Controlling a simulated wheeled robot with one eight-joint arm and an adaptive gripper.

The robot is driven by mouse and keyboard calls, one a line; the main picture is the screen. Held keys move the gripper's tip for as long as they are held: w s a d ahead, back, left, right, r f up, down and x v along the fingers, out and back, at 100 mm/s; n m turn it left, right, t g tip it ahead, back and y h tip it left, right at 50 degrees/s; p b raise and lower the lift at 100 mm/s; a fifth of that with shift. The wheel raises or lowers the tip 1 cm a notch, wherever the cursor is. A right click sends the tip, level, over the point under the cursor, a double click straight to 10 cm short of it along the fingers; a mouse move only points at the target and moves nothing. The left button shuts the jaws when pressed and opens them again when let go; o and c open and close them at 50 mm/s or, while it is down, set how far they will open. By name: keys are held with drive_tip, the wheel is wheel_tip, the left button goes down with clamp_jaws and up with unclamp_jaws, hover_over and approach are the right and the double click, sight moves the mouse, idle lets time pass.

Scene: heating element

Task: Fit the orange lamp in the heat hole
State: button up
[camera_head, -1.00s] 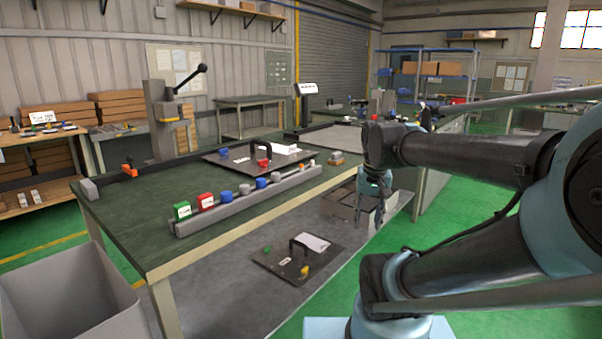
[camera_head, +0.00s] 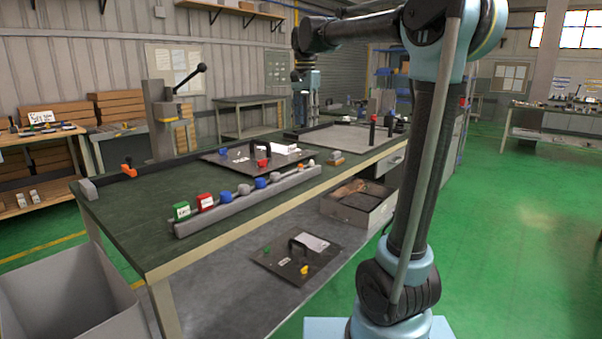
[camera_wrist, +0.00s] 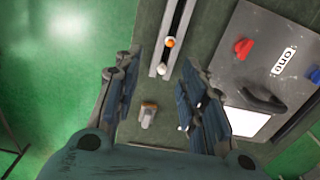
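A small orange piece, likely the orange lamp, stands near the end of the grey rail (camera_head: 232,208); it shows in the wrist view (camera_wrist: 168,43). A whitish piece (camera_wrist: 162,70) is beside it at the rail's end. The black panel (camera_head: 222,161) with a handle, red knob (camera_head: 262,163) and white label lies behind the rail; part of it shows in the wrist view (camera_wrist: 232,85). I cannot make out which hole is the heat hole. My gripper (camera_head: 306,112) is raised above the table, pointing down; in the wrist view (camera_wrist: 160,75) its fingers are apart and empty.
A small block (camera_head: 337,158) sits near the table edge. A second panel (camera_head: 298,257) lies on the lower shelf.

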drive_tip(key=w+a, duration=0.1)
drive_tip(key=a, duration=0.1)
hover_over(300, 166)
wheel_tip(300, 166, down, 11)
drive_tip(key=shift+f, duration=0.2)
drive_tip(key=shift+w+f, duration=0.2)
drive_tip(key=shift+f, duration=1.1)
drive_tip(key=shift+w+f, duration=0.15)
drive_tip(key=shift+f, duration=1.1)
drive_tip(key=c, duration=0.8)
